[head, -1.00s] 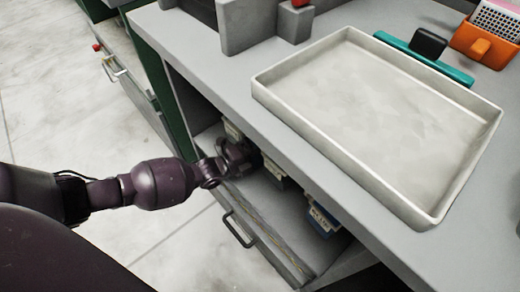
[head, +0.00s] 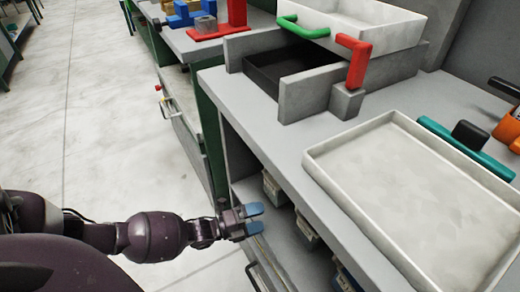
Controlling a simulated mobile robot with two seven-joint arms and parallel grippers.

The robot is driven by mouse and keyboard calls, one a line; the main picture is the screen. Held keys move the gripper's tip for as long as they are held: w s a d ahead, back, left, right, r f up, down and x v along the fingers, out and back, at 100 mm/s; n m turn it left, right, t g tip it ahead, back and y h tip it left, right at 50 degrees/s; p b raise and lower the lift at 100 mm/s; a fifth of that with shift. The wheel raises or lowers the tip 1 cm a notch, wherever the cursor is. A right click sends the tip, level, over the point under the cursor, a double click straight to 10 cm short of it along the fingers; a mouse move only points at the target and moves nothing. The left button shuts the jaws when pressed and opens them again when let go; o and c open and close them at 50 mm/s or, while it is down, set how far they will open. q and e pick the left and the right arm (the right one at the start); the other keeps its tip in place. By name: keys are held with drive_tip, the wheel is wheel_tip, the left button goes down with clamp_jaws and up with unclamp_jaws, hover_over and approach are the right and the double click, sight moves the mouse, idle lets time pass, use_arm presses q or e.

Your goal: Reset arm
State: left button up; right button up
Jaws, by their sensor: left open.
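My left arm comes in from the left of the head view. Its gripper (head: 254,219), with blue fingertips, is open and shows nothing between its fingers. It is beside the open front of the workbench (head: 235,98), below the bench top and near the shelf with small bins. My right gripper is not in view.
A pale empty tray (head: 322,158) lies on the bench top. Behind it stands a grey press with a green handle (head: 303,27) and a red lever (head: 354,60). Small bins (head: 306,228) sit on the shelf below. The floor at left (head: 90,130) is clear.

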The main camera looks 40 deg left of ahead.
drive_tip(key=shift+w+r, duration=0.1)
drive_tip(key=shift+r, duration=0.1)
use_arm(q)
drive_tip(key=s+d+r+n+g+y+p, duration=0.1)
drive_tip(key=s+d+r+n+y+p, duration=0.35)
drive_tip(key=s+r+n+p, duration=0.8)
drive_tip(key=s+a+r+n+g+y+p, duration=0.1)
drive_tip(key=s+r+n+y+p, duration=0.1)
drive_tip(key=s+r+n, duration=0.3)
drive_tip(key=s+a+r+n+g+y+p, duration=0.1)
drive_tip(key=s+r+n, duration=0.5)
drive_tip(key=s, duration=0.6)
drive_tip(key=g+y+p, duration=0.1)
drive_tip(key=y+p, duration=0.1)
drive_tip(key=p, duration=0.1)
drive_tip(key=shift+r+p, duration=0.25)
drive_tip(key=shift+p, duration=0.05)
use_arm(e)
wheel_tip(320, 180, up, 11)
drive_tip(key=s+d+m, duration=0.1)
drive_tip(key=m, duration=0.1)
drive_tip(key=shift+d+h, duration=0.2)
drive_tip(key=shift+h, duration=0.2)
